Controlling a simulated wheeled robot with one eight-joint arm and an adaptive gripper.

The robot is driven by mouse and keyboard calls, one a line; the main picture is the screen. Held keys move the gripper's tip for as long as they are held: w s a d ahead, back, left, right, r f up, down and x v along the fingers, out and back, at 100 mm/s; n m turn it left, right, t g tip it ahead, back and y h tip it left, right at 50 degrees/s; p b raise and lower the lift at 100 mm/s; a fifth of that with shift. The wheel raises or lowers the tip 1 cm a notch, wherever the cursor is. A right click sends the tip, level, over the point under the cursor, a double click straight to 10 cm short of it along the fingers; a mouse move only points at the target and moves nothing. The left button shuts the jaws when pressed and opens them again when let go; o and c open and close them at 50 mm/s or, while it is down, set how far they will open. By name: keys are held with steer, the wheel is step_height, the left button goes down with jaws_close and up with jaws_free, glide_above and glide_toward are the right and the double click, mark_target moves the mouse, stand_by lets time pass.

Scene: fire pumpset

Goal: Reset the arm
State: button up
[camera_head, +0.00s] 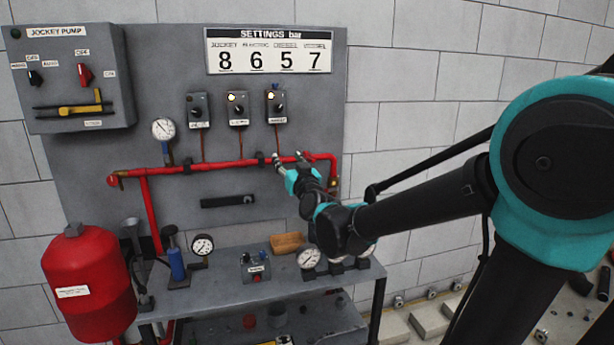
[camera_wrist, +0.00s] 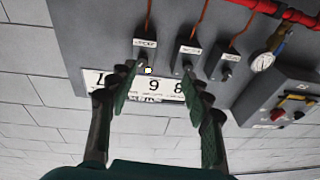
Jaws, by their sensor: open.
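My arm reaches in from the right in the head view. My gripper (camera_head: 290,160) is in front of the red pipe (camera_head: 215,166), below the right switch box (camera_head: 276,106). In the wrist view, my gripper (camera_wrist: 160,78) shows its two dark green fingers spread apart with nothing between them. Through the gap I see the settings sign (camera_wrist: 165,84), turned upside down, and the switch boxes above it. The gripper appears empty. I cannot tell how close the fingers are to the panel.
The grey panel holds a jockey pump box (camera_head: 72,78), a gauge (camera_head: 163,128) and the settings sign (camera_head: 268,52). Below is a grey bench (camera_head: 215,288) with gauges and a wooden block (camera_head: 287,243). A red tank (camera_head: 88,285) is at left. Blocks lie on the floor at right.

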steer(key=s+d+f+g+h, duration=0.1)
steer(key=s+d+f+g, duration=0.15)
steer(key=f, duration=0.45)
steer(key=s+d+f+g, duration=0.2)
steer(key=d+f, duration=0.2)
steer(key=f, duration=0.2)
steer(key=s+d+f+m+g+h, duration=0.1)
steer(key=s+d+f+g+h, duration=0.2)
steer(key=s+d+f, duration=0.6)
steer(key=s+d+f+m+g+h, duration=0.2)
steer(key=s+d+f+g, duration=0.5)
steer(key=s+f, duration=0.6)
steer(key=shift+s+d+f+m+h, duration=0.2)
steer(key=shift+d+f+m+h, duration=0.15)
steer(key=shift+d, duration=0.65)
steer(key=shift+c, duration=0.5)
